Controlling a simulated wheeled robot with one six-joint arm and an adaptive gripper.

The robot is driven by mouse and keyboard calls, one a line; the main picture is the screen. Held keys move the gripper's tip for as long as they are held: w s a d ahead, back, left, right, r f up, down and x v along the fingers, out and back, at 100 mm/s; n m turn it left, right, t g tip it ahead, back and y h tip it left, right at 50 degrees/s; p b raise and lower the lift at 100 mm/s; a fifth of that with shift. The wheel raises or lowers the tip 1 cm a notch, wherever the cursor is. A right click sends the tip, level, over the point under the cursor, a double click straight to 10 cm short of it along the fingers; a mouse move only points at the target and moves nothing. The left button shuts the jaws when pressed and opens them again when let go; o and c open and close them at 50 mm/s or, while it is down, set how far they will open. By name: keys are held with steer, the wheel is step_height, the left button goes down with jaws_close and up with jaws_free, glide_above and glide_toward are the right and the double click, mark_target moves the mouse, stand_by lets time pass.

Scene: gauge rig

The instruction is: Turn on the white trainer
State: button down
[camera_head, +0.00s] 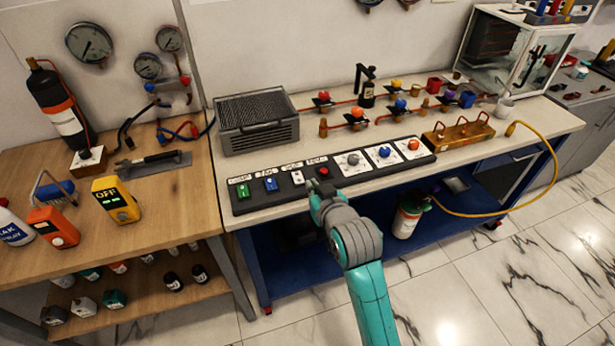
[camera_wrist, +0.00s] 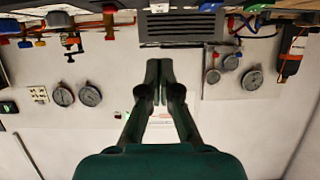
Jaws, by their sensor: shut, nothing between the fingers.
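A dark control panel (camera_head: 330,181) lies along the front of the bench. It carries a green switch (camera_head: 242,190), a blue switch (camera_head: 271,184), a white switch (camera_head: 297,177) and a red button (camera_head: 323,171), with labels too small to read surely. To their right are three white plates with a grey, a blue and an orange knob. My gripper (camera_head: 316,190) is at the panel's front edge, just in front of the white switch and red button; I cannot tell whether it touches. Its fingers are shut and empty in the wrist view (camera_wrist: 159,68). The switch positions are unclear.
A grey vented box (camera_head: 257,123) stands behind the panel; it also shows in the wrist view (camera_wrist: 182,26). Pipes with coloured valves and a brass manifold (camera_head: 459,133) stand behind and right. A yellow meter (camera_head: 116,200) reading OFF stands on the wooden table at left.

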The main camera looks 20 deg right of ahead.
steer(key=shift+v, duration=0.9)
steer(key=shift+f, duration=0.2)
